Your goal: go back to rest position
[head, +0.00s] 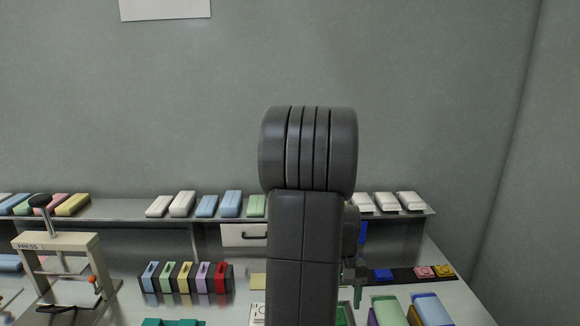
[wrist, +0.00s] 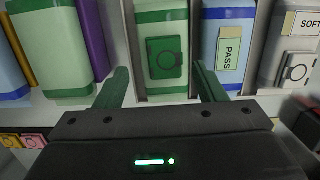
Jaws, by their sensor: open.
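My gripper (wrist: 160,70) is open in the wrist view, its two green fingers well apart with nothing clamped between them. A green pack (wrist: 165,25) with a dark green square label lies just beyond the fingertips, in line with the gap. I cannot tell how close the fingers are to it. In the head view my dark arm stands in the middle and hides part of the bench. Only a bit of my gripper (head: 357,292) shows there, at the arm's right side, low over the bench.
A blue-white pack with a PASS label (wrist: 228,45) lies beside the green one. A shelf (head: 120,209) with several packs runs along the back. A press (head: 58,243) stands at left, near a row of coloured holders (head: 187,277).

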